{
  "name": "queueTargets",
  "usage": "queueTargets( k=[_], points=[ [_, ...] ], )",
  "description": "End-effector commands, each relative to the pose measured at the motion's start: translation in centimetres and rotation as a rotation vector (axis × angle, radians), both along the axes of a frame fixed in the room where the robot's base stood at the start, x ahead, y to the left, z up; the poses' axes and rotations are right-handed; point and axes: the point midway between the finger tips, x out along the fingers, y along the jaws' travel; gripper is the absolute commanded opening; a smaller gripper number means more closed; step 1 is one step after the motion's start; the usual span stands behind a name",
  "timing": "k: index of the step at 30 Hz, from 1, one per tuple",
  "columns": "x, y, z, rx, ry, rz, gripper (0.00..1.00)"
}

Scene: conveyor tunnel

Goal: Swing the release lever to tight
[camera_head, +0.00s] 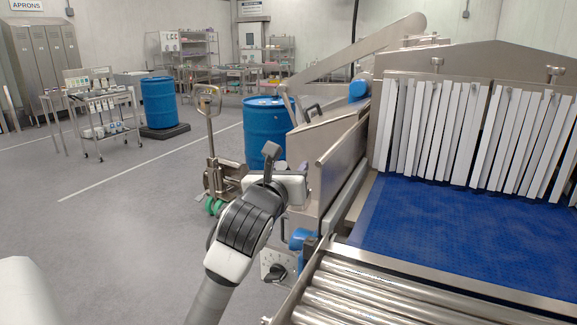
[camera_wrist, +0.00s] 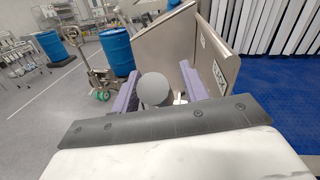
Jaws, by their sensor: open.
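In the wrist view, a round grey knob (camera_wrist: 153,90), seen end-on, lies between the two purple fingers of my gripper (camera_wrist: 157,92). It looks like the end of the release lever; its shaft is mostly hidden behind it. The fingers are apart, with a gap visible on the right of the knob; I cannot tell whether the left finger touches it. Two small white labels (camera_wrist: 219,77) with dark letters are on the steel panel to the right, too small to read surely. In the head view my gripper (camera_head: 297,188) is at the machine's left side, and the lever is hidden there.
The steel side panel (camera_head: 346,155) stands close on the right of my gripper. Beyond are the blue belt (camera_head: 430,225), white strip curtain (camera_head: 435,125) and rollers (camera_head: 370,300). A pallet jack (camera_head: 210,140) and blue drum (camera_head: 263,132) stand behind.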

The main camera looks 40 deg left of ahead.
Motion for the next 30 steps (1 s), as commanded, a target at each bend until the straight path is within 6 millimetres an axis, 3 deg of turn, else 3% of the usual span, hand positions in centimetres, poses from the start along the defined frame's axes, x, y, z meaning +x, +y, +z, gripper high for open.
queueTargets(
  k=[7, 18, 25, 30],
  points=[
    [0.1, 0.0, 0.0, 0.000, 0.000, 0.000, 0.44],
    [0.0, 0.0, 0.0, 0.000, -0.001, 0.000, 0.00],
    [0.2, 0.0, 0.3, -0.003, 0.012, -0.001, 0.00],
    [1.3, 0.3, 1.2, -0.028, 0.116, -0.001, 0.00]
  ],
)
